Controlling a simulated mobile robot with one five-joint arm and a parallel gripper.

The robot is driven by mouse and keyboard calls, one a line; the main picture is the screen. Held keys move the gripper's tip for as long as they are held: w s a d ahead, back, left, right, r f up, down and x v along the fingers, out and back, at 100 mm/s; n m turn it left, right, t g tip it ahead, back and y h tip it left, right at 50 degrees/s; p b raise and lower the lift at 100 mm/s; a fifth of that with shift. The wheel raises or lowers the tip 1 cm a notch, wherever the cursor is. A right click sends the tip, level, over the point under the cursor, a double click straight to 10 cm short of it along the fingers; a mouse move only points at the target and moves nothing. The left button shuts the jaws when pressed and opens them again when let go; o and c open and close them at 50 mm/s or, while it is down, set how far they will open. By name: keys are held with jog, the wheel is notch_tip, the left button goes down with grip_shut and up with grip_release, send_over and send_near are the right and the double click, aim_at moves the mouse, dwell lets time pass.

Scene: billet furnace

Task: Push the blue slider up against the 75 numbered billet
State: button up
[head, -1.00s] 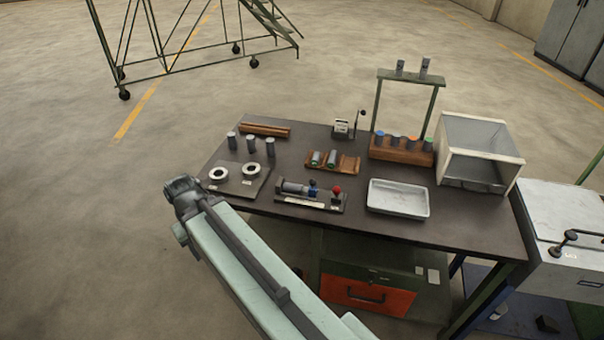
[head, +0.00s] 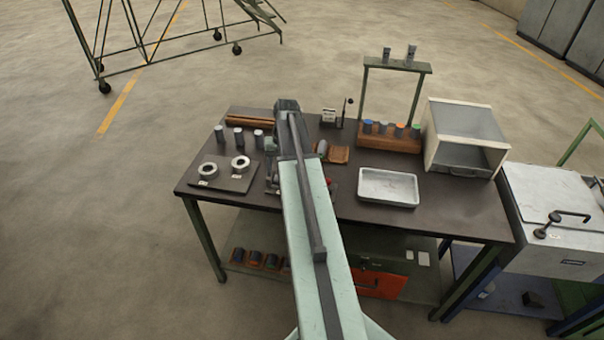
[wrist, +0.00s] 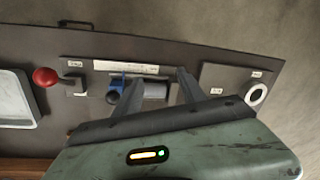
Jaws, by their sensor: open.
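The blue slider (wrist: 116,83) shows in the wrist view on the dark measuring fixture, left of a grey billet (wrist: 155,90) that lies along it. My gripper (wrist: 160,76) is open above the fixture, with its left finger just right of the slider and partly over it, and its right finger near the billet's right end. I cannot tell whether the fingers touch anything, and no number is readable on the billet. A red knob (wrist: 45,77) is at the fixture's left end. In the head view my arm hides the slider and billet.
A white tray (head: 388,187) stands right of the fixture. A plate (head: 225,179) with two pale rings lies left of it. Several grey cylinders (head: 239,136) stand behind the plate. A wooden rack (head: 390,141) and a clear-topped box (head: 429,150) are at the back right.

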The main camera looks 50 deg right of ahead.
jog(key=s+d+m, duration=0.2)
jog(key=s+d, duration=0.2)
jog(key=d, duration=0.7)
jog(key=shift+t, duration=0.3)
jog(key=f+b, duration=0.2)
jog(key=a+f+b, duration=0.1)
jog(key=f+b, duration=0.1)
jog(key=b, duration=0.1)
jog(key=f+b, duration=0.2)
jog(key=f, duration=0.1)
jog(key=shift+w+a+b, duration=0.3)
jog(key=shift+w+a, duration=0.05)
jog(key=shift+r, duration=0.1)
grip_shut()
